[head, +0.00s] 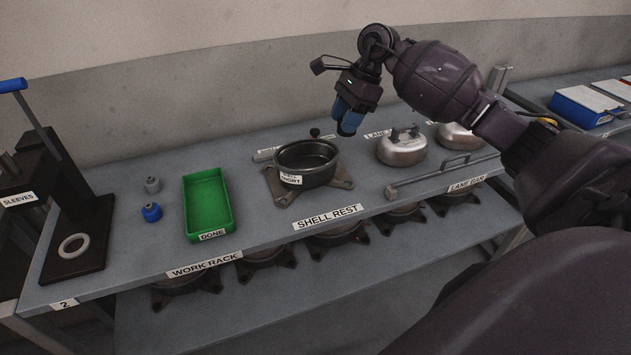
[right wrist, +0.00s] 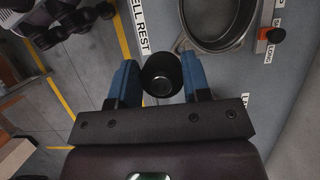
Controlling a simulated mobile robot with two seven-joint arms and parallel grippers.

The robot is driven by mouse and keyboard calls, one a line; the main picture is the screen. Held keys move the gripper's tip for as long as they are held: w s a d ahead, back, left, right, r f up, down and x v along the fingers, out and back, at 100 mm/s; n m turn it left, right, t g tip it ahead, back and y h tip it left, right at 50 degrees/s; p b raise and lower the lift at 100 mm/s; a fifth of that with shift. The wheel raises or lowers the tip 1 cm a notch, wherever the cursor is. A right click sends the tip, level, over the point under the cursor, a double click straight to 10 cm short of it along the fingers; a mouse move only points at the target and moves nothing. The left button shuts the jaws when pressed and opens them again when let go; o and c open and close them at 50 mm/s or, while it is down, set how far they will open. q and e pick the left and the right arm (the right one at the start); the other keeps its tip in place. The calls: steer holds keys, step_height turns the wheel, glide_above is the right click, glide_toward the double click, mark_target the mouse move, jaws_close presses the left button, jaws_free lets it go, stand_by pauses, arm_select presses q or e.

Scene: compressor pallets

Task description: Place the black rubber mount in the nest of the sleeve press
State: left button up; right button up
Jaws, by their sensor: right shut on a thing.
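In the head view the mount is mostly hidden between the fingers. The sleeve press (head: 60,190) stands at the far left, with a dark frame and a blue-ended lever (head: 12,86). A pale ring (head: 74,245), apparently its nest, lies on its base and looks empty. My gripper is far to the right of it. My left gripper is not in view.
A green DONE tray (head: 207,200) looks empty. A blue piece (head: 151,213) and a grey piece (head: 152,185) stand between it and the press. A dark open shell (head: 306,165) sits on the shell rest. Silver domed shells (head: 402,150) and a lane bar (head: 440,177) lie right.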

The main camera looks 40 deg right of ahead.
step_height(320, 180, down, 20)
steer(key=shift+r, duration=0.15)
stand_by(0.5)
steer(key=o, duration=0.7)
